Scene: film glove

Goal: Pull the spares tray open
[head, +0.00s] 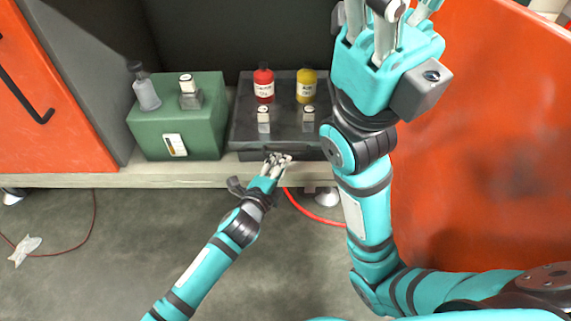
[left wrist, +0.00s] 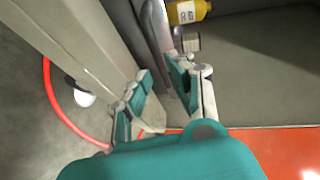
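The spares tray appears to be the dark grey drawer unit (head: 245,130) on the low shelf, with a dark handle along its lower front; the tray front looks closed. My left gripper (head: 278,159) is at that handle. In the left wrist view my left gripper (left wrist: 162,75) has its fingers apart, with the grey curved handle (left wrist: 157,35) running down between them; firm contact cannot be made out. My right gripper (head: 388,15) is raised at the upper right, fingers up and spread, its tips partly cut off. My right arm hides the unit's right side.
A red bottle (head: 264,84), a yellow bottle (head: 306,86) and two small white-capped jars stand on the unit. A green box (head: 178,125) with containers on top is to its left. Orange panels flank the shelf. A red hose (head: 315,214) lies on the floor.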

